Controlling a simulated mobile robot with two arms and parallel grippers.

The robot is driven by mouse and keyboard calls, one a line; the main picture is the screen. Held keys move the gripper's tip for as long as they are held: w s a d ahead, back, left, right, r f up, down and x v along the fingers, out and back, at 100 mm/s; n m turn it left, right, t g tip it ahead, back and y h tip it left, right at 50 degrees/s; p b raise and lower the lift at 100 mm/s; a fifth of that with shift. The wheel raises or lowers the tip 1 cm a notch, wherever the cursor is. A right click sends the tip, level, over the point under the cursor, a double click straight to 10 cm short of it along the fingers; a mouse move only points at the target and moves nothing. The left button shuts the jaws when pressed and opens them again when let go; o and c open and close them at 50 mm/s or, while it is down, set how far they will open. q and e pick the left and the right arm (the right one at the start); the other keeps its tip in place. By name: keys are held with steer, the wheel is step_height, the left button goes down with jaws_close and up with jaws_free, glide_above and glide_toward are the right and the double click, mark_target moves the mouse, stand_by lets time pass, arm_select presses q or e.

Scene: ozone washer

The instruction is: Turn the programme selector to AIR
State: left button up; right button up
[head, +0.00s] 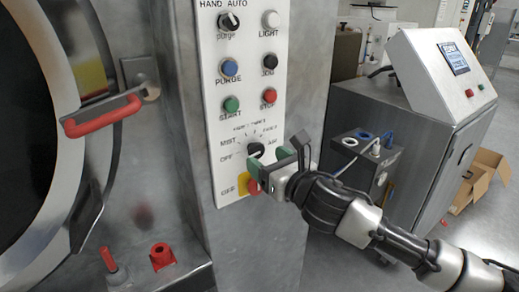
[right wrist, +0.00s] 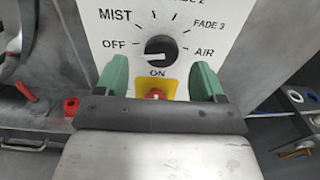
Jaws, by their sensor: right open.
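The programme selector (head: 256,150) is a round black knob on the white control panel. It also shows in the right wrist view (right wrist: 159,48), with OFF and MIST on its left, FADE 3 and AIR (right wrist: 204,51) on its right. Its white mark points left, towards OFF. My right gripper (head: 270,165) is just in front of the panel, close to the knob. In the right wrist view its green fingers (right wrist: 160,79) are apart, one on each side below the knob, with nothing between them. I cannot tell whether they touch the panel. My left gripper is not in view.
A red switch on a yellow plate (right wrist: 155,88) sits just below the selector, near the fingers. START (head: 231,104) and STOP (head: 269,96) buttons are above. A red door handle (head: 100,117) is at the left. A grey console (head: 405,120) stands at the right.

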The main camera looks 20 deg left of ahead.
mark_target(258, 152)
steer(key=x, duration=0.2)
steer(key=shift+w+a, duration=0.15)
steer(key=shift+w, duration=0.15)
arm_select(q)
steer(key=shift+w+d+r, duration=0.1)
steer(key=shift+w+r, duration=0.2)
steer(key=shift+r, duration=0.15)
arm_select(e)
steer(key=shift+x, duration=0.75)
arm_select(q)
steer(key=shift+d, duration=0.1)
arm_select(e)
steer(key=shift+c, duration=1.1)
steer(key=c, duration=0.7)
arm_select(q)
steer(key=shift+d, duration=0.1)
